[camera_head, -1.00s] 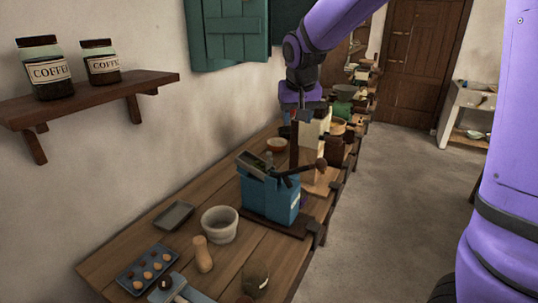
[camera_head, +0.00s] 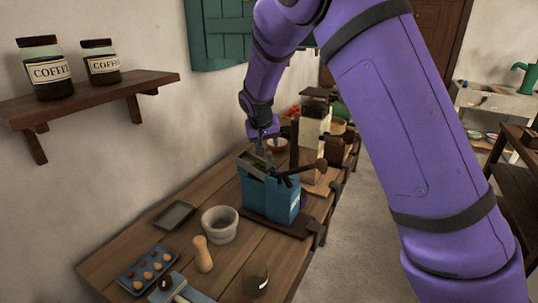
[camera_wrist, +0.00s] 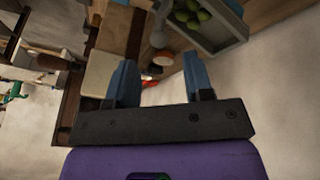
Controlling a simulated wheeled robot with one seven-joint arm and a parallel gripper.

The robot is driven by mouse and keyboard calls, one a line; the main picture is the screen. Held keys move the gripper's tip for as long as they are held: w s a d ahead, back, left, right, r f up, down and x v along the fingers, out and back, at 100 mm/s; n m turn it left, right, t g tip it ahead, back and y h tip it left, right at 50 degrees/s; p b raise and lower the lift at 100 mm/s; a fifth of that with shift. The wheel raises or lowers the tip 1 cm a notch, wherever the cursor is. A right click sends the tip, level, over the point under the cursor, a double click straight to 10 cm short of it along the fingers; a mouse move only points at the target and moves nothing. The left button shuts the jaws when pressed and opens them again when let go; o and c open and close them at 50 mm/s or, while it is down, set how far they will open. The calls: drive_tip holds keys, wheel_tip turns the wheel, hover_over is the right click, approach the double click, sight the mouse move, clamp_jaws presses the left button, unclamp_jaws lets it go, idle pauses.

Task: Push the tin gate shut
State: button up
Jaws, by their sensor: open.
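A blue boxy device (camera_head: 270,198) stands on a dark base on the bench, with a grey metal trough (camera_head: 250,164) on top. In the wrist view the trough (camera_wrist: 216,42) holds several green round fruits (camera_wrist: 190,12). I cannot clearly single out the tin gate or tell how far open it is. My gripper (camera_head: 262,148) is just above and behind the trough in the head view. In the wrist view my gripper (camera_wrist: 160,82) shows two spread blue fingers with nothing between them; the trough lies beyond the right finger. Contact is not visible.
A dark lever (camera_head: 298,171) with a round knob (camera_head: 321,164) sticks out from the device's right. A stone mortar (camera_head: 219,224), a wooden pestle (camera_head: 202,255) and a small tray (camera_head: 174,216) are nearer. A bowl (camera_head: 277,144) sits behind. The wall (camera_head: 160,140) is close on the left.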

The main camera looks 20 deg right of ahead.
sight(269, 152)
drive_tip(key=shift+x, duration=3.15)
clamp_jaws()
